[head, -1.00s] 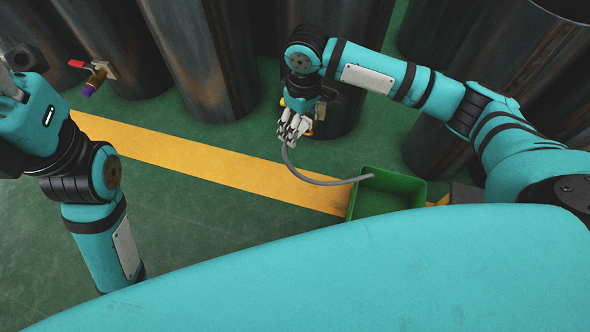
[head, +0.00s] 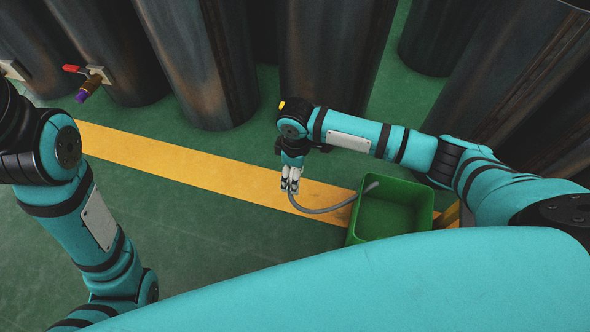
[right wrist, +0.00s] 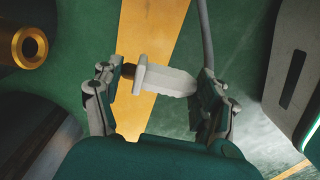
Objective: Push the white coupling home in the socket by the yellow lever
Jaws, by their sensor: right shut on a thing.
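My right gripper (head: 290,186) is shut on the white coupling (right wrist: 165,80), which lies crosswise between its fingers in the right wrist view. The coupling has a collar and a dark tip at its left end. A brass socket (right wrist: 30,47) with an open round mouth is at the upper left of that view, apart from the coupling. In the head view a small yellow piece (head: 282,104), likely the yellow lever, shows just above my right wrist; the rest is hidden by my arm. My left arm is at the left edge, its gripper out of view.
A grey hose (head: 330,207) runs from my right gripper to a green bin (head: 390,235). A red-levered valve (head: 90,78) with a purple-ended outlet is on a dark cylinder at left. Large dark cylinders stand behind. The green floor with its yellow stripe (head: 170,158) is open.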

